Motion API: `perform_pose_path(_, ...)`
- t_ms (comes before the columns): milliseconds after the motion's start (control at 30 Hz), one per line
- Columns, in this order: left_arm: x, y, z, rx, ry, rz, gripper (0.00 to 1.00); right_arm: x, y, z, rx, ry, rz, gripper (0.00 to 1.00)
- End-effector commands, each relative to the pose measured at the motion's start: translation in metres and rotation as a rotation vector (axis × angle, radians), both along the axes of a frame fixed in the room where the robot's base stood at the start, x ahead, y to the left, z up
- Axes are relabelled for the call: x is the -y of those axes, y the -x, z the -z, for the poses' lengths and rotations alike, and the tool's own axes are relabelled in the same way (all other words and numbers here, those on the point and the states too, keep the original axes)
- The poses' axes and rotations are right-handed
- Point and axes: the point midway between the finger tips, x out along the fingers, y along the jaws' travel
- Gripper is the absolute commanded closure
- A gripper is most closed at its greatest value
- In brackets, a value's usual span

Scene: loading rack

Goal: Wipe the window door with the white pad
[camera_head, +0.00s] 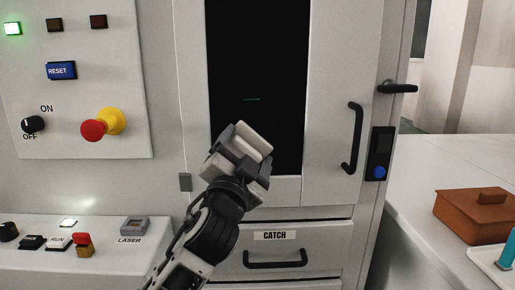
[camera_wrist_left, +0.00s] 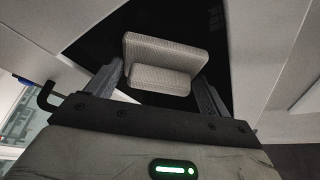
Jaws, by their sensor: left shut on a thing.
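The window door (camera_head: 340,75) is a pale panel with a tall dark glass pane (camera_head: 260,60) and a black vertical handle (camera_head: 354,138) on its right side. My left gripper (camera_head: 240,152) is in front of the lower part of the pane. It is shut on the white pad (camera_head: 252,138), a pale block with a raised grip. In the left wrist view the pad (camera_wrist_left: 165,50) sits between the two fingers of the gripper (camera_wrist_left: 160,85), with the dark glass behind it. I cannot tell whether the pad touches the glass. My right gripper is not in view.
A control panel (camera_head: 75,110) with a red and yellow knob is on the left. A brown box (camera_head: 470,212) and a white tray (camera_head: 490,262) rest on the right counter (camera_head: 420,200).

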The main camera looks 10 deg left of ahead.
Motion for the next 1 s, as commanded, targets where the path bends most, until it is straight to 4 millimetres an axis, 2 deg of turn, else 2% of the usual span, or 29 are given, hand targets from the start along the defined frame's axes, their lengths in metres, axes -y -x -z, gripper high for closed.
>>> perform_pose_path(33,-0.007,0.001,0.0,-0.002,-0.003,-0.009,0.37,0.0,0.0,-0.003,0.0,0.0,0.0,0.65)
perform_pose_path(167,-0.014,0.003,0.0,-0.002,-0.002,-0.009,0.37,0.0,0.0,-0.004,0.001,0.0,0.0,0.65)
perform_pose_path(467,-0.014,0.005,0.0,-0.002,-0.001,-0.007,0.37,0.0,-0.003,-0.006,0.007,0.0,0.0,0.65)
perform_pose_path(1000,0.002,0.053,0.0,-0.001,-0.001,-0.002,0.37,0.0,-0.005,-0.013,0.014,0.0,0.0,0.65)
